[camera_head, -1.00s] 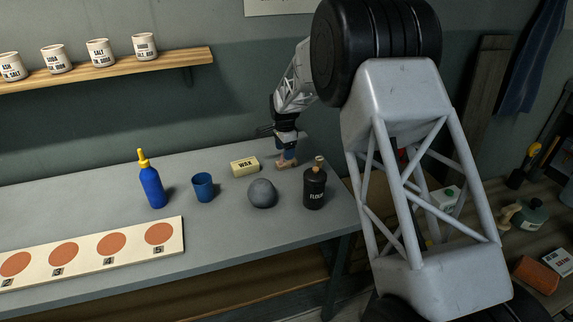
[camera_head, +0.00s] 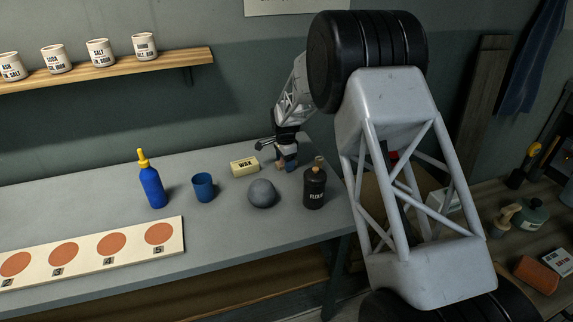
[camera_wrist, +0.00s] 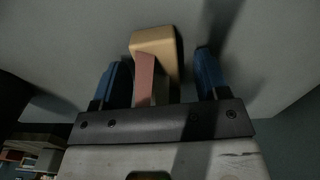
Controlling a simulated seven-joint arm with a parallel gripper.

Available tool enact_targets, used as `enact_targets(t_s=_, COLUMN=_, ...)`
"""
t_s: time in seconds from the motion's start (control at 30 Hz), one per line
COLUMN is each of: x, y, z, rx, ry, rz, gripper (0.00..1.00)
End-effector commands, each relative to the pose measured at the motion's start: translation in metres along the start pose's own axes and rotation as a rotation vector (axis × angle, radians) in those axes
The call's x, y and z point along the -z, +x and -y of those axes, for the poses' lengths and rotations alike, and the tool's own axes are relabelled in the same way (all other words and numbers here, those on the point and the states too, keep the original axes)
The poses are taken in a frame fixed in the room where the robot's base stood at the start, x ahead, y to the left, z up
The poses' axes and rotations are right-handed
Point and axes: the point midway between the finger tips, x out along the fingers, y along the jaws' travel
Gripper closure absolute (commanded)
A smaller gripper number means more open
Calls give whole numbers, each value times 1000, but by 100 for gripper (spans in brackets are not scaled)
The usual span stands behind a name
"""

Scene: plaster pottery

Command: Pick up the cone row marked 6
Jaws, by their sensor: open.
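My gripper (camera_head: 288,163) is low over the grey workbench, between the wax block and the black bottle in the head view. Its blue fingers are apart. A small tan-brown piece (camera_head: 280,165), perhaps the cone row, shows beside the fingers, mostly hidden by them. In the wrist view, a pinkish upright piece (camera_wrist: 144,75) stands between the open fingers of my gripper (camera_wrist: 160,72), closer to the left finger. A pale tan block shape (camera_wrist: 154,40) lies behind it. No number 6 is readable on either.
The wax block (camera_head: 244,166) is left of my gripper, a grey ball (camera_head: 262,193) in front, and a black bottle (camera_head: 314,187) to the right. A blue cup (camera_head: 203,187), blue squeeze bottle (camera_head: 151,182) and numbered board (camera_head: 130,262) are farther left. Bare bench lies between them.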

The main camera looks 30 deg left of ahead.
Motion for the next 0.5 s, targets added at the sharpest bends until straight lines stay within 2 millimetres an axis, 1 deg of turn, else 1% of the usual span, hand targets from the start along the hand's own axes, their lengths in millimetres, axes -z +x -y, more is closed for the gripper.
enact_targets(t_s=0.4, x=0, y=0, z=0, rx=-1, ry=0, rz=0, gripper=32)
enact_targets(t_s=0.47, x=0, y=0, z=0, rx=-1, ry=0, rz=0, gripper=40)
enact_targets(t_s=0.5, x=0, y=0, z=0, rx=-1, ry=0, rz=0, gripper=46)
